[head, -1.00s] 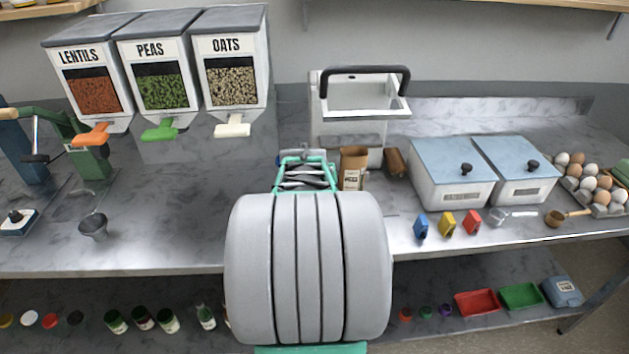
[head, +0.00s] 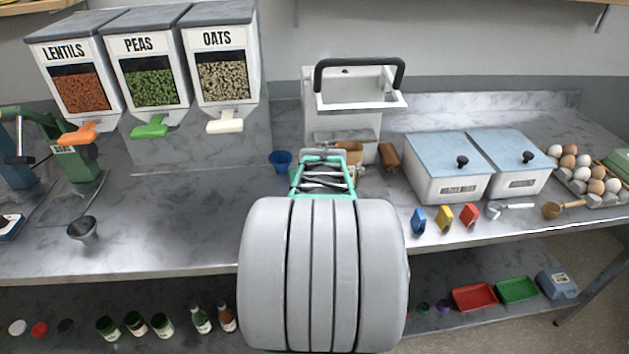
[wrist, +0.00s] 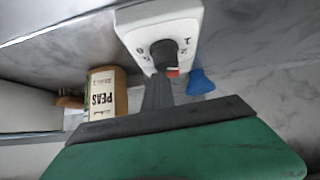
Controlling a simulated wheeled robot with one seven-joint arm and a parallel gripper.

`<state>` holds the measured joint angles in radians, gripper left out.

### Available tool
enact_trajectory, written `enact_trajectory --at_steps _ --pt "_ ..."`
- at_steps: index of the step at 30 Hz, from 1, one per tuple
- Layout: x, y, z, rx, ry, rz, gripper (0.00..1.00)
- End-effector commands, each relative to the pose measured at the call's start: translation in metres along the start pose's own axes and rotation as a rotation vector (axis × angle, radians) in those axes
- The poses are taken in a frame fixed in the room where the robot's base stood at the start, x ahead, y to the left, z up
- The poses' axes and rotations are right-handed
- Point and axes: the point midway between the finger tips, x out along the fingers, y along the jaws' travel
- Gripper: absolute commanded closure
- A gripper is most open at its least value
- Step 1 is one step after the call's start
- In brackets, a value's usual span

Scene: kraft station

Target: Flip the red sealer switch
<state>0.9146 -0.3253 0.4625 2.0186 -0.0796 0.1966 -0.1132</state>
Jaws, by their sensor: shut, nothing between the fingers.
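The white sealer (head: 340,120) with a black curved handle stands at the back of the counter in the head view. In the wrist view, a white panel (wrist: 133,22) carries numerals and a dark round knob. A small red piece (wrist: 173,74), possibly the red switch, shows at the panel's lower edge, partly hidden by my gripper (wrist: 160,80). My gripper is shut and empty, its tip overlapping the knob and red piece; I cannot tell whether it touches them. In the head view my arm hides most of the gripper and the switch.
A kraft bag labelled PEAS (wrist: 103,95) stands close beside my gripper; a blue cup (head: 280,161) is on its other side. A brown roll (head: 389,156) and lidded bins (head: 447,180) stand to the right. Dispensers (head: 149,75) stand at the left.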

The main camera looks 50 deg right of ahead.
Motion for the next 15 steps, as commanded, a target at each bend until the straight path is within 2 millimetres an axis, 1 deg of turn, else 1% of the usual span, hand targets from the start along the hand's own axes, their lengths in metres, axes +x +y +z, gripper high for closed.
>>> enact_trajectory --at_steps 1,10,15 --pt "0.003 -0.001 0.006 0.000 -0.012 -0.002 1.00" --pt "0.001 -0.017 0.005 -0.003 -0.014 -0.008 1.00" --pt "0.000 -0.018 0.004 -0.001 -0.012 -0.005 1.00"
